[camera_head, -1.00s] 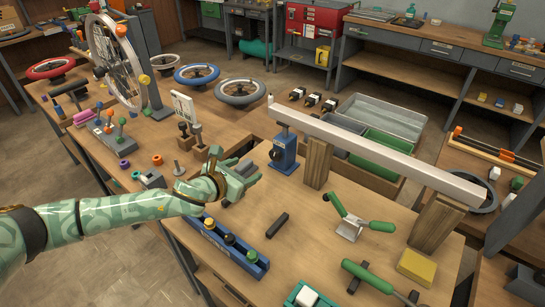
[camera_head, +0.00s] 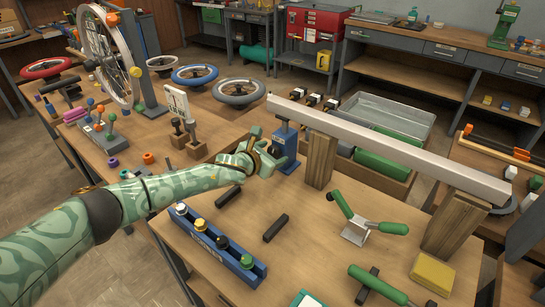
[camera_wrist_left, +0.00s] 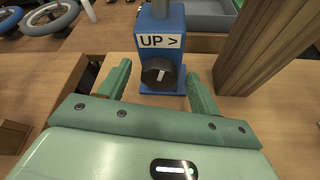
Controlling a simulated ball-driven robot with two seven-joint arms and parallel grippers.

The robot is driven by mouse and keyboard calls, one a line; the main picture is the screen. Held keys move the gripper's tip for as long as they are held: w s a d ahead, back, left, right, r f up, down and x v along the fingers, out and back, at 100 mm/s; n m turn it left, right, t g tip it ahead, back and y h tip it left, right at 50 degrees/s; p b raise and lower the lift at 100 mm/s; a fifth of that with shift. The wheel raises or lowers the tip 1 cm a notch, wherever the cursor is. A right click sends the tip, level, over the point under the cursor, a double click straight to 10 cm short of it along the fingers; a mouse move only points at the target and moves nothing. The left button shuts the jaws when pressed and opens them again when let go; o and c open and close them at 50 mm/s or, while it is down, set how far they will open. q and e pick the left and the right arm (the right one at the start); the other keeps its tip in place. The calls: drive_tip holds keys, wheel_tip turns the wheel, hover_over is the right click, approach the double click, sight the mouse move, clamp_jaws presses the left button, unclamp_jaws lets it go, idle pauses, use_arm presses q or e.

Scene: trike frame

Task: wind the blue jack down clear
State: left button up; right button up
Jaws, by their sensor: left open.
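The blue jack (camera_head: 284,147) stands upright on the wooden bench under the left end of the long pale beam (camera_head: 380,146). In the left wrist view the blue jack (camera_wrist_left: 160,22) carries an "UP >" label with an arrow pointing right. Below the label is a dark round knob (camera_wrist_left: 158,74) with a light mark. My left gripper (camera_head: 276,150) is open just in front of the jack. In the wrist view its green fingers (camera_wrist_left: 158,85) stand on either side of the knob, apart from it. Whether the jack's top touches the beam is unclear. My right gripper is not in view.
Wooden blocks (camera_head: 320,160) stand under the beam, one close right of the jack. A green-handled clamp (camera_head: 357,228), a blue rack (camera_head: 215,243) of coloured knobs and dark bars (camera_head: 275,228) lie on the bench. A yellow block (camera_head: 432,274) sits at front right.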

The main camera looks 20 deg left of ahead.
use_arm(q)
drive_tip(key=shift+w, duration=0.15)
drive_tip(key=c, duration=1)
drive_tip(key=shift+o, duration=0.2)
drive_tip(key=shift+r+n, duration=0.1)
drive_tip(key=shift+n, duration=0.2)
